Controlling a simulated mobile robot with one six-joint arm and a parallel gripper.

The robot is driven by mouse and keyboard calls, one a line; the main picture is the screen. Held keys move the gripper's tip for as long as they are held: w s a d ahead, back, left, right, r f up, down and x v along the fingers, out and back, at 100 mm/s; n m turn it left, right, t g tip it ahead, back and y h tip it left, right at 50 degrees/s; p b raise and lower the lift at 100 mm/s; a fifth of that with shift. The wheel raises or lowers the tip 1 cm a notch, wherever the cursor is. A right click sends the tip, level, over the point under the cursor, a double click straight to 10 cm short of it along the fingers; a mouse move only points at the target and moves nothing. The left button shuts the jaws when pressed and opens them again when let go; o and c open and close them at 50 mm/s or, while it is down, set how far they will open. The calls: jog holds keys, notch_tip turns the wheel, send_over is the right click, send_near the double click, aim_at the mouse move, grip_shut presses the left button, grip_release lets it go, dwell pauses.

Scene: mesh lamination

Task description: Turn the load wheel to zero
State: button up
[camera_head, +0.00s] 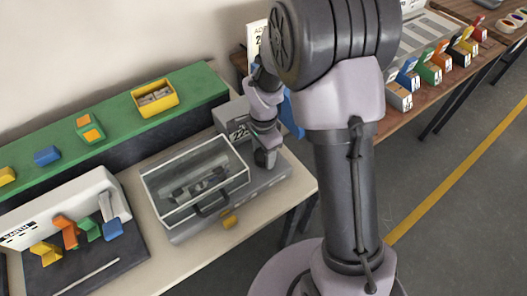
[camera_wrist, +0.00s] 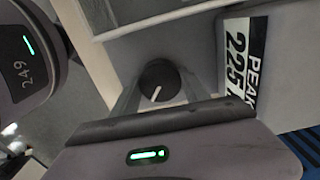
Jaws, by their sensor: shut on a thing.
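The load wheel (camera_wrist: 159,78) is a round dark knob with a white pointer line, seen in the wrist view on the grey panel of the test machine (camera_head: 188,234). The pointer slants toward the lower left in that view. My gripper (camera_head: 265,160) is at the right part of the machine, with its fingers on either side of the wheel and shut on it. In the head view my gripper hides the wheel. A display (camera_wrist: 238,65) beside the wheel reads PEAK and 225, with its last part cut off; it also shows in the head view (camera_head: 239,132).
A clear-lidded chamber (camera_head: 195,180) with a dark handle is left of my gripper. A green shelf (camera_head: 110,105) with a yellow bin (camera_head: 155,98) runs behind. A white rack (camera_head: 75,210) with coloured clips stands left.

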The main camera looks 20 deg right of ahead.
jog(key=n+p, duration=0.1)
jog(key=n, duration=0.3)
jog(key=shift+n, duration=0.3)
jog(key=n, duration=0.3)
jog(key=shift+n+p, duration=0.4)
jog(key=n+p, duration=0.1)
jog(key=n, duration=0.3)
jog(key=shift+r, duration=0.1)
jog(key=n+p, duration=0.1)
jog(key=n, duration=0.3)
jog(key=n+p, duration=0.2)
jog(key=n, duration=0.3)
jog(key=shift+d+n+p, duration=0.1)
jog(key=shift+n+p, duration=0.5)
jog(key=shift+n, duration=1.7)
jog(key=o, duration=1.4)
jog(key=shift+c, duration=0.2)
